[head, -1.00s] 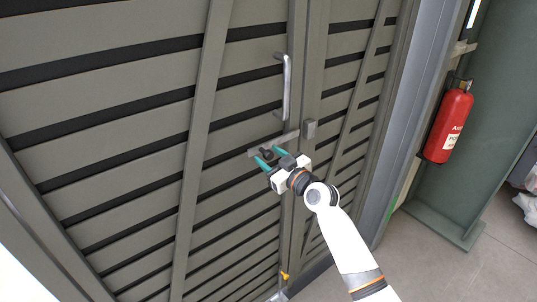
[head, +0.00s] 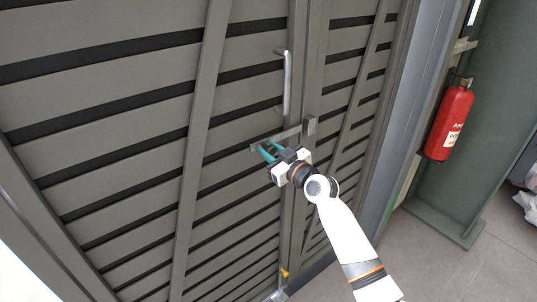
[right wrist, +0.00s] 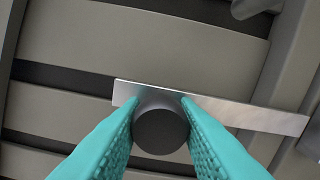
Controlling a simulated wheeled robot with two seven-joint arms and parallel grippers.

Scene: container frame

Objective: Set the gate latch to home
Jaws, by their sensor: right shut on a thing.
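The gate latch (head: 290,133) is a flat grey metal bar across the gate, running from the left panel to a small block (head: 310,125) on the post. In the right wrist view the bar (right wrist: 245,114) slopes slightly down to the right. A dark round knob (right wrist: 160,130) stands out near its left end. My right gripper (head: 266,150) is at the knob, with its teal fingers on either side; they also show in the right wrist view (right wrist: 160,118). It is shut on the knob. In the head view the fingers hide most of the knob. My left gripper is not in view.
A vertical handle (head: 287,83) is on the gate above the latch. A yellow-tipped fitting (head: 284,273) sits low on the gate. A red fire extinguisher (head: 449,122) hangs at the right by a green column (head: 490,130). Bare floor (head: 425,265) shows at lower right.

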